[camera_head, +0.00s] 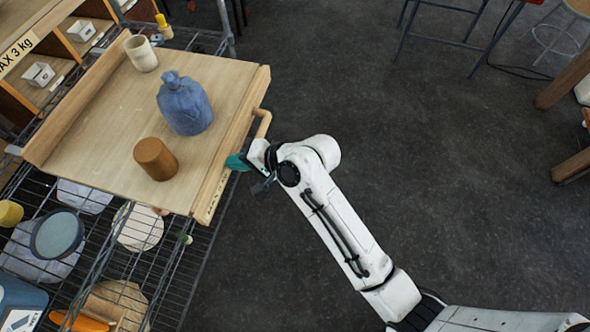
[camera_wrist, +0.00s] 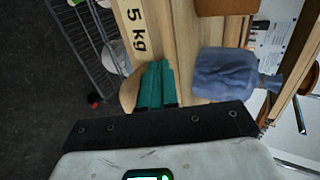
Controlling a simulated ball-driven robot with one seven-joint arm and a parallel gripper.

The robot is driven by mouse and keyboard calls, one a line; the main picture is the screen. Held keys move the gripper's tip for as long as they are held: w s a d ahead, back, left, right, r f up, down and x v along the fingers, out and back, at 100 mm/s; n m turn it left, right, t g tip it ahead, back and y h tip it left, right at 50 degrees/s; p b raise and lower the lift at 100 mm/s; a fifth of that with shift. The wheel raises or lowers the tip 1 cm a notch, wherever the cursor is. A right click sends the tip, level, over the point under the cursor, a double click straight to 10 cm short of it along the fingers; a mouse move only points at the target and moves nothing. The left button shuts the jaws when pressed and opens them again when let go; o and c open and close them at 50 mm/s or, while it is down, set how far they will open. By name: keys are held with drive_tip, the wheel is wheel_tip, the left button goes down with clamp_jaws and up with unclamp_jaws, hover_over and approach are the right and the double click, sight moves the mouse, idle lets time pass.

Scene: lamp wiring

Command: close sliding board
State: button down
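The sliding board (camera_head: 100,130) is a light wooden board on the wire rack, sticking out over its right side. A rounded wooden handle (camera_head: 263,122) stands along its right front edge. My gripper (camera_head: 238,162) is at the near end of that edge, close to the handle. In the wrist view, my teal fingers (camera_wrist: 157,84) lie together with no gap visible, and the handle (camera_wrist: 129,90) shows at their left, partly hidden behind them. I see nothing between the fingers. Whether they touch the handle is unclear.
A blue bottle (camera_head: 185,105), a brown cylinder (camera_head: 155,159) and a pale cup (camera_head: 141,54) stand on the board. Below, the wire rack (camera_head: 180,262) holds dishes and tools. The dark floor (camera_head: 420,160) at the right is largely clear.

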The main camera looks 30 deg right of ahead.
sight(172, 147)
drive_tip(key=w+a+b, duration=0.2)
drive_tip(key=w+a, duration=1)
drive_tip(key=shift+w+f, duration=0.1)
drive_tip(key=shift+w, duration=0.05)
drive_tip(key=shift+w+a+r, duration=0.1)
drive_tip(key=shift+r, duration=0.1)
drive_tip(key=shift+a+r, duration=0.1)
